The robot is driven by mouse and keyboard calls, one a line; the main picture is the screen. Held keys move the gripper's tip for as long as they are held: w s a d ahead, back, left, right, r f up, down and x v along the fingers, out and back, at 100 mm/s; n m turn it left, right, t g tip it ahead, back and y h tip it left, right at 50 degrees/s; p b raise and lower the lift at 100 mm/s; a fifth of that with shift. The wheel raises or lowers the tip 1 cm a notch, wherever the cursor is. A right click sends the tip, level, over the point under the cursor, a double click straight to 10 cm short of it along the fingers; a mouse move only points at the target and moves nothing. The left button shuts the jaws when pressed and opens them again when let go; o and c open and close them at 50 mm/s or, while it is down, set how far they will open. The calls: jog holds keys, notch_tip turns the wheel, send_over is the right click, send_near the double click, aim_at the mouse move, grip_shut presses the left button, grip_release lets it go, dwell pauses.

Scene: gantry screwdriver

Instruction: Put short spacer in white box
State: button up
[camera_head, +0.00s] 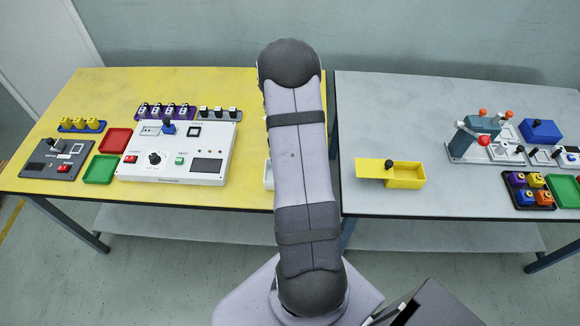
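A white box (268,175) stands at the right edge of the yellow table and is mostly hidden behind my arm. Only its left side shows. I cannot tell for sure which piece is the short spacer. Small parts stand in a black tray (529,198) on the right table: yellow, orange, purple and blue ones. My gripper is not in view; my arm reaches up the middle of the picture and hides it.
The yellow table (225,80) holds a white control panel (215,140), red tray (115,141), green tray (100,169) and part racks. The grey table (400,110) holds a yellow box (406,178), a blue box (540,131) and a gantry (480,135). Its left part is mostly clear.

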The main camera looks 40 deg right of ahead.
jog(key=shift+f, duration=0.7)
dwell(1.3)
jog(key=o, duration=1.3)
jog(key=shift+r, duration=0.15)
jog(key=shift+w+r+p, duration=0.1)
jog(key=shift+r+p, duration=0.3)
jog(key=shift+p, duration=0.05)
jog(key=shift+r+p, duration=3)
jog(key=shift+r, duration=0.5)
